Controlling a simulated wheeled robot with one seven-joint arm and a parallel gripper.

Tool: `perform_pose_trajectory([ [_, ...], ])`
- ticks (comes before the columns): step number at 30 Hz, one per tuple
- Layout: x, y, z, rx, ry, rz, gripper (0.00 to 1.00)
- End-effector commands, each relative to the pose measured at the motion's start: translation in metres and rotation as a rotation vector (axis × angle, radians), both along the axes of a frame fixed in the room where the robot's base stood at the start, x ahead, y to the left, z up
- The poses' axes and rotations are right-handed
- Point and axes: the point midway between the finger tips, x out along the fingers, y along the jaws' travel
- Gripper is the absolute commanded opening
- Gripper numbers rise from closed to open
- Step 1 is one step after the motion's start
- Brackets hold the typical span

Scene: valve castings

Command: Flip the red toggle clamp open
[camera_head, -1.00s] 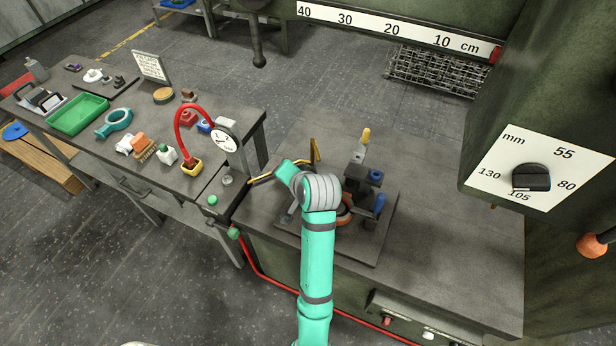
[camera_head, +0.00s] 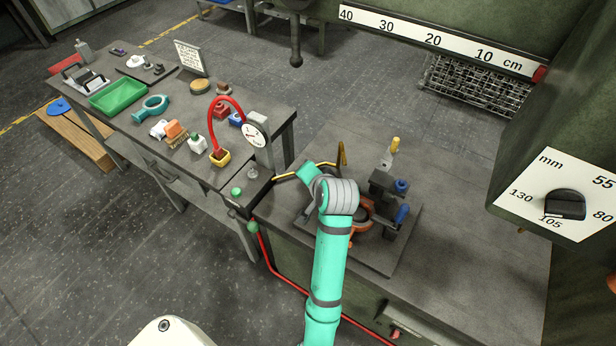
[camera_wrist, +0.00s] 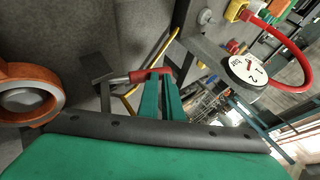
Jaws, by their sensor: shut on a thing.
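The red toggle clamp (camera_wrist: 138,76) shows in the wrist view as a red handle on a dark metal lever. My gripper (camera_wrist: 161,82) has its two teal fingers shut on the outer end of the red handle. The handle lies roughly crosswise in the wrist view, its grey lever end to the left. In the head view my arm hides the red handle and my fingers. An orange ring-shaped casting (camera_wrist: 42,78) sits left of the clamp in the wrist view; part of it also shows beside my arm in the head view (camera_head: 361,225).
The fixture plate (camera_head: 385,262) also bears a blue-handled clamp (camera_head: 402,214) and a yellow-tipped lever (camera_head: 395,145). A gauge (camera_head: 255,132) with a red hose is to the left. The bench right of the plate is clear.

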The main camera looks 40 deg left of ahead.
Motion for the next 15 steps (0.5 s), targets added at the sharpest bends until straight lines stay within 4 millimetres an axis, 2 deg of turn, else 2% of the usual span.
perform_pose_trajectory([
  [1,-0.003,0.005,-0.004,-0.001,0.006,0.009,0.00],
  [5,-0.005,0.002,0.004,0.000,0.005,0.011,0.00],
  [15,-0.027,-0.021,0.060,0.003,-0.005,0.008,0.00],
])
